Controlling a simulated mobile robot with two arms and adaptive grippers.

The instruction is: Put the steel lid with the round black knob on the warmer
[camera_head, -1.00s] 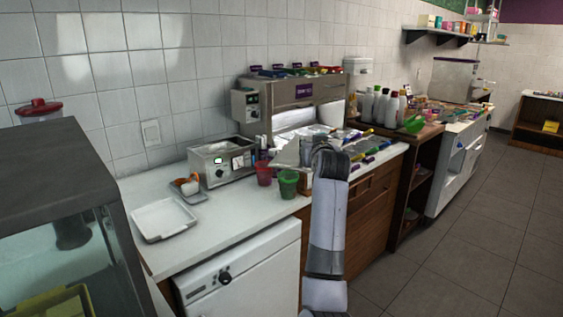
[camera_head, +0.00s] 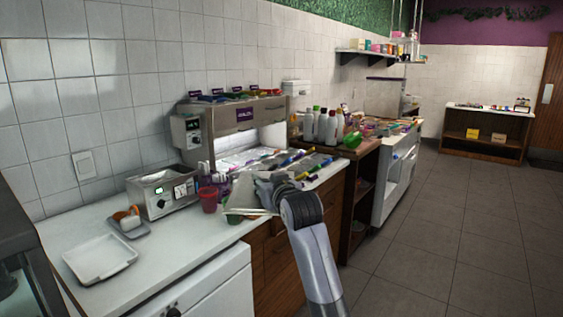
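The warmer (camera_head: 163,191) is a steel box with a dial and a small green display, standing against the tiled wall at the left. Its top looks open. My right gripper (camera_head: 268,190) is over the front edge of the counter, to the right of the warmer. It appears shut on a flat, pale grey metal piece, which looks like the steel lid (camera_head: 245,195), held tilted. The round black knob cannot be seen; the gripper hides that side. The lid is apart from the warmer. My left gripper is not in view.
A small tray with an orange-and-white item (camera_head: 130,217) and an empty white tray (camera_head: 98,260) lie left. A topping station (camera_head: 238,137) stands behind.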

